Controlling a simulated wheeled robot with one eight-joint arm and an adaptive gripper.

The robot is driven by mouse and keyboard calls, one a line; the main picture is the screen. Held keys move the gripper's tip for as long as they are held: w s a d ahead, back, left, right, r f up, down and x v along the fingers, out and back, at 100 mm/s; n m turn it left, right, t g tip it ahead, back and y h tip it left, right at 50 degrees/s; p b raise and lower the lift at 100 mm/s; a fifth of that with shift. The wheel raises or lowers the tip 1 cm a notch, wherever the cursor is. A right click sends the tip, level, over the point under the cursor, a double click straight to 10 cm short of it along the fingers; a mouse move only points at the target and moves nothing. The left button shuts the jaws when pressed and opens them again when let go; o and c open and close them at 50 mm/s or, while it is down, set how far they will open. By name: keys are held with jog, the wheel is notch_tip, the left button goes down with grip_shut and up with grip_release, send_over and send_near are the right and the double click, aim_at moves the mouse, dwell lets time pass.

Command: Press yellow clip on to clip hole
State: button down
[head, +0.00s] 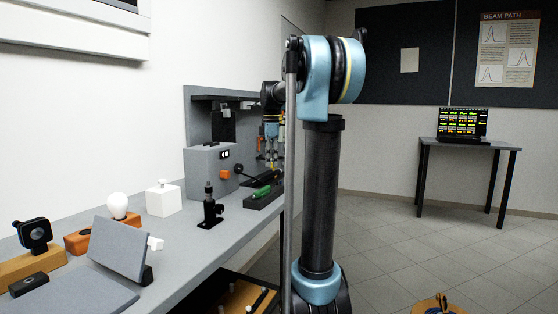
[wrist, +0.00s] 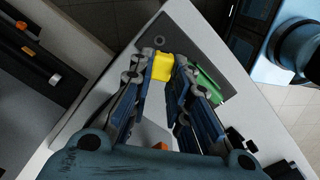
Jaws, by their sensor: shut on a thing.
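The yellow clip (wrist: 162,66) is between my gripper's fingertips (wrist: 163,68) in the wrist view, and the fingers are shut on it. It is over a dark grey plate (wrist: 192,42). A small round spot, perhaps the clip hole (wrist: 159,40), shows on that plate just beyond the clip; I cannot tell if it is a hole. A green clip (wrist: 207,84) lies right of the fingers, partly hidden by them. In the head view my gripper (head: 271,162) is small, pointing down near the bench's far end, and the green clip (head: 261,192) lies in front of it on a dark base.
A grey box with an orange knob (head: 225,174) stands left of my gripper. A black post mount (head: 210,210) stands nearer on the bench (head: 190,245). A white box (head: 163,200) and a bulb (head: 117,205) are farther left. The bench's right edge is close.

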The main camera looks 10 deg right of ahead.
jog(key=shift+w, duration=0.3)
jog(key=shift+d, duration=0.15)
send_over(273, 187)
jog(key=shift+w+f, duration=0.15)
jog(key=shift+f, duration=1.25)
jog(key=shift+w+f, duration=0.15)
jog(key=shift+f, duration=1.25)
jog(key=shift+f, duration=1.15)
jog(key=c, duration=1.4)
grip_release()
jog(key=shift+f, duration=0.1)
jog(key=shift+r, duration=7.95)
